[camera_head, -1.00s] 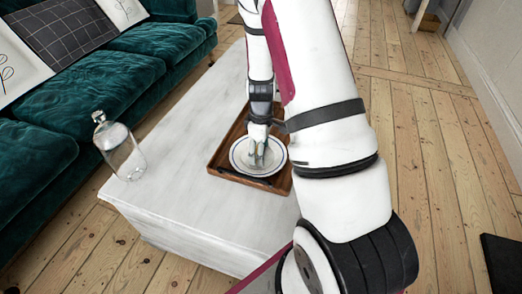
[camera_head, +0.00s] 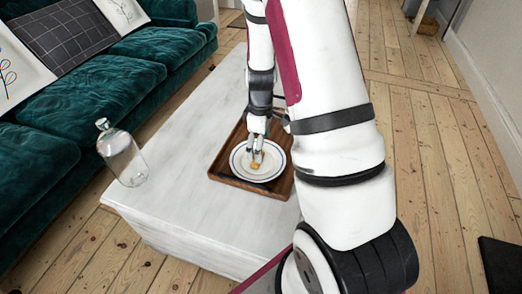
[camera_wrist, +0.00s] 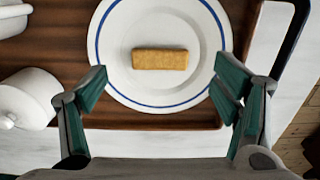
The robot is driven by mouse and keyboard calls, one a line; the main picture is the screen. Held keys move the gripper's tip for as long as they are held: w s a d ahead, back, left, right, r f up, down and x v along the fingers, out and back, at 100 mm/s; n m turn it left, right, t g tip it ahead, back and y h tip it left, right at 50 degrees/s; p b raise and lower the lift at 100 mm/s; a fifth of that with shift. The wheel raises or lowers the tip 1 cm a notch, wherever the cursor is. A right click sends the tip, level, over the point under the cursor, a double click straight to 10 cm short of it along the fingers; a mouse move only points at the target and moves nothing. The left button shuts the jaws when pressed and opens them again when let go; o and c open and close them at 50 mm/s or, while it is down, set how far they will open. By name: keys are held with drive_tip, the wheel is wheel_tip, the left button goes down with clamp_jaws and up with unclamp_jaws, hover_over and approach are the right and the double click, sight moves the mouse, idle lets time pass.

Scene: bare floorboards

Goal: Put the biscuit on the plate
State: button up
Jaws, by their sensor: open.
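The biscuit (camera_wrist: 160,59) is a golden-brown bar lying flat on the plate, near its middle. It also shows in the head view (camera_head: 255,165) as a small orange spot. The plate (camera_wrist: 118,75) is white with a blue ring near its rim, and it shows in the head view (camera_head: 272,170). My gripper (camera_wrist: 162,80) is open, its green-padded fingers spread wide on either side of the biscuit and apart from it. In the head view my gripper (camera_head: 254,157) hangs over the plate.
The plate sits on a brown wooden tray (camera_head: 232,180) on a white table (camera_head: 180,195). A clear glass bottle (camera_head: 124,160) stands at the table's left. A white lidded pot (camera_wrist: 30,97) is beside the tray's left part. A green sofa (camera_head: 85,100) runs along the left.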

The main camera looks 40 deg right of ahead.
drive_tip(key=s+a+r+m+p, duration=0.1)
drive_tip(key=s+a+r, duration=0.3)
drive_tip(key=r, duration=0.4)
drive_tip(key=s+a+r+m, duration=0.1)
drive_tip(key=s+a+r, duration=0.25)
drive_tip(key=r, duration=0.55)
drive_tip(key=s+a+r+m+p, duration=0.1)
drive_tip(key=s+a+r, duration=0.2)
drive_tip(key=a+r, duration=0.35)
drive_tip(key=s+a+r+m, duration=0.1)
drive_tip(key=s+r+m, duration=0.1)
drive_tip(key=s, duration=0.7)
drive_tip(key=s+a+r+m, duration=0.1)
drive_tip(key=s+r, duration=0.3)
drive_tip(key=s, duration=0.6)
drive_tip(key=shift+a+r+m, duration=0.4)
drive_tip(key=shift+a, duration=0.1)
drive_tip(key=shift+w, duration=0.1)
wheel_tip(320, 180, up, 26)
drive_tip(key=t+p, duration=0.4)
drive_tip(key=p, duration=2)
drive_tip(key=shift+d, duration=0.15)
